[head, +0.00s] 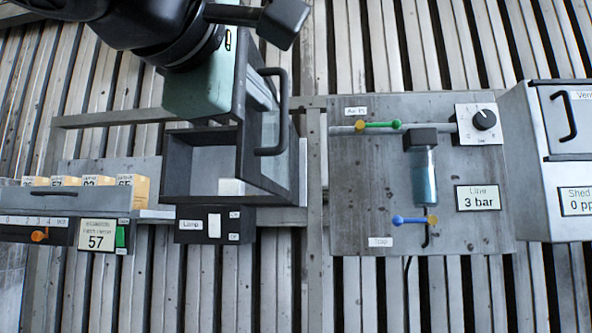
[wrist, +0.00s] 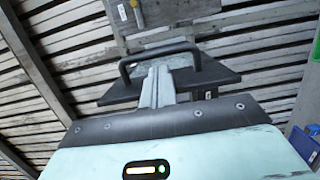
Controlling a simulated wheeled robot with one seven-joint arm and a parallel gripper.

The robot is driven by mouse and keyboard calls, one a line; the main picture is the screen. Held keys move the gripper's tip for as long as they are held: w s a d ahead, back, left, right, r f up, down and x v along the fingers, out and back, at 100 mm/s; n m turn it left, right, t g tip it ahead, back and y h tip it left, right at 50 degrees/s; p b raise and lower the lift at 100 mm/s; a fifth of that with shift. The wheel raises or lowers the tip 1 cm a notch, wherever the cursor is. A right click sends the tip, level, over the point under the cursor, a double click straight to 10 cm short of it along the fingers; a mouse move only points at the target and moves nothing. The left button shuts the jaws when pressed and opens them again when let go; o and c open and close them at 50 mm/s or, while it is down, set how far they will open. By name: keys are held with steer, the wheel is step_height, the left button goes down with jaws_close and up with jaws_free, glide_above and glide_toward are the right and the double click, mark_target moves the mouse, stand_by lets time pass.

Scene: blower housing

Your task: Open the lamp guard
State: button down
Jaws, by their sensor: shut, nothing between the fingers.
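The lamp housing (head: 203,172) is a dark open-fronted box with a grey inside, above the Lamp label (head: 191,225). The lamp guard (head: 239,75) is a dark-framed panel standing out from the box, with a black bar handle (head: 283,112) on its right side. The box's front is uncovered, so the guard looks at least partly open. My pale green hand is left of the guard in the head view, its fingertips hidden. In the wrist view my gripper (wrist: 158,78) is shut and empty, in front of the guard's handle (wrist: 150,52); contact with the guard is unclear.
Right of the lamp is a grey panel (head: 360,200) with a blue cylinder (head: 423,178), valve levers and a dial (head: 484,119). A vent box (head: 560,190) stands far right.

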steer(key=shift+x, duration=0.9)
steer(key=d+n+y+b, duration=0.1)
steer(key=d+b, duration=0.4)
steer(key=d, duration=0.1)
steer(key=shift+w+d+y+b, duration=0.2)
steer(key=shift+d+y+b, duration=0.05)
steer(key=shift+y+b, duration=0.15)
